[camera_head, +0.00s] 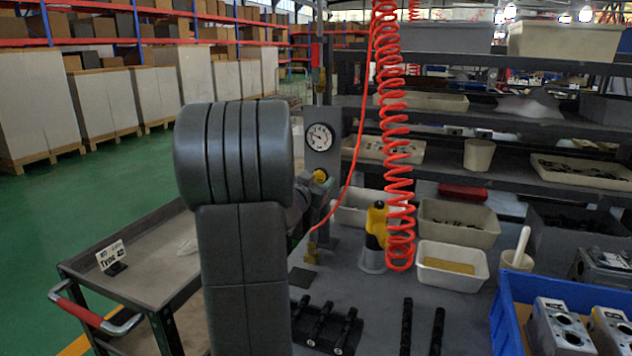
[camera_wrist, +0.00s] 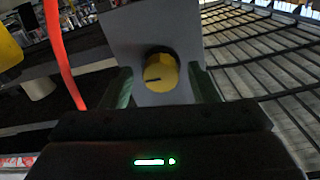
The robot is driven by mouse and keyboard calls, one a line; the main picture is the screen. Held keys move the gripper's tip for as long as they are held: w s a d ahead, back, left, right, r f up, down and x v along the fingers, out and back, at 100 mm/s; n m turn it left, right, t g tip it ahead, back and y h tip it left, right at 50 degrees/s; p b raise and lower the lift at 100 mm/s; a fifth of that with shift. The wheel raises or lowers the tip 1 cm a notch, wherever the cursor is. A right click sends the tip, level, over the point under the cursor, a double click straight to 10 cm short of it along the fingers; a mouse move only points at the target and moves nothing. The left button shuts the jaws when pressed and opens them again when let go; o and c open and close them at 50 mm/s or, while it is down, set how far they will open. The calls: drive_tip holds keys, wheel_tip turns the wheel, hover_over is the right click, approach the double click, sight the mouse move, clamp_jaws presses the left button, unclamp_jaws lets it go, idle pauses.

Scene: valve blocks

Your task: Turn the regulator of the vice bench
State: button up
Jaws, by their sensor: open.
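The regulator is a round yellow knob (camera_wrist: 160,73) with a dark pointer line on its face, mounted on a grey plate (camera_wrist: 125,35). In the head view the yellow knob (camera_head: 320,176) shows below a round white gauge (camera_head: 319,137) on an upright grey panel. My gripper (camera_wrist: 163,84) is open, with one finger on each side of the knob in the wrist view. A gap shows between the knob and each finger, and nothing is held. In the head view my arm hides most of the gripper. The bench top (camera_head: 375,310) is dark grey.
A red coiled hose (camera_head: 397,140) hangs right of the panel, and a red hose (camera_wrist: 62,55) passes left of the gripper. A yellow and black tool (camera_head: 376,225) stands on the bench. Bins (camera_head: 452,265) and a blue crate (camera_head: 510,310) lie right. A cart (camera_head: 135,260) stands left.

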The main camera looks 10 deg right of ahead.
drive_tip(key=c, duration=1)
drive_tip(key=m+b, duration=0.1)
drive_tip(key=m, duration=0.3)
drive_tip(key=shift+f+m, duration=0.1)
drive_tip(key=shift+m, duration=0.2)
drive_tip(key=shift+m+b, duration=0.6)
drive_tip(key=shift+m, duration=1.4)
drive_tip(key=o, duration=1)
